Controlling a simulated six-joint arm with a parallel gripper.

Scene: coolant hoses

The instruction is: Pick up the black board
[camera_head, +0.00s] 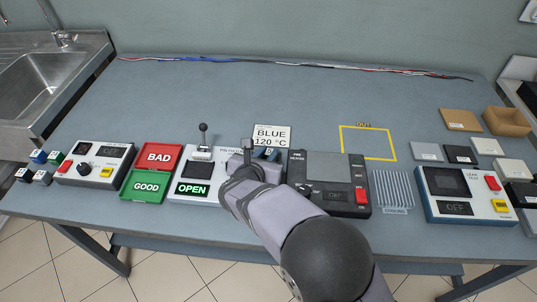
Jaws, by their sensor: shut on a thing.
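The black board (460,154) lies flat on the table at the right, between a grey board (427,151) and a white board (486,146). My gripper (262,154) is near the middle of the table, well to the left of the black board and apart from it. It is between the white OPEN machine (194,190) and the dark heater unit (338,170), in front of the BLUE 120 °C sign (271,134). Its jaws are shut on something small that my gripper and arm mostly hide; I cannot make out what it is.
A yellow OUT outline (367,143) marks empty table at the back right. A cooling rack (393,190) and a leak tester (460,192) stand at the front right. Red BAD (158,157) and green GOOD (146,186) trays are at the left. The back of the table is mostly clear.

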